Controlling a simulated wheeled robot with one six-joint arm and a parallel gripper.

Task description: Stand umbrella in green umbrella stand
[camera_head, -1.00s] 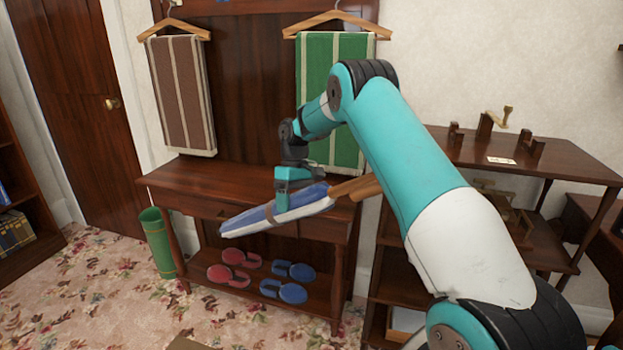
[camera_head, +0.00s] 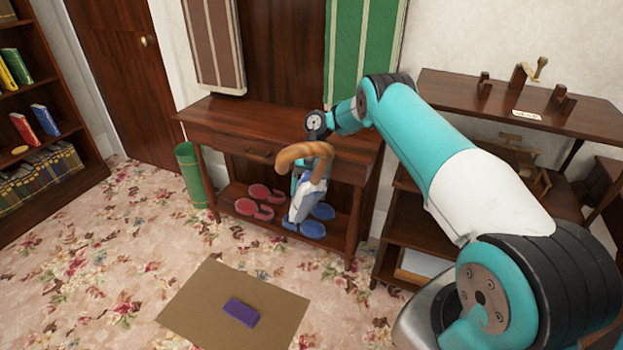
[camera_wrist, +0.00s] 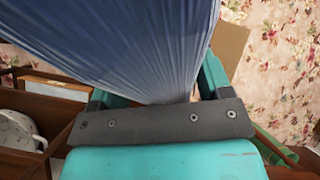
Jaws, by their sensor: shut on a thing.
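The umbrella (camera_head: 310,195) is blue and pale grey with a curved tan wooden handle (camera_head: 305,155). It hangs near upright, handle up, in front of the dark wooden console table. My gripper (camera_head: 300,181) is shut on its folded canopy and is mostly hidden behind the handle. In the wrist view the blue canopy (camera_wrist: 140,45) fills the space between the jaws (camera_wrist: 155,95). The green umbrella stand (camera_head: 190,172) is an upright cylinder on the floor at the table's left end. The umbrella is apart from it, to its right.
The console table (camera_head: 225,115) holds pink slippers (camera_head: 255,202) and blue slippers (camera_head: 312,222) on its low shelf. A bookcase (camera_head: 70,110) stands left. Open carpet lies before the stand.

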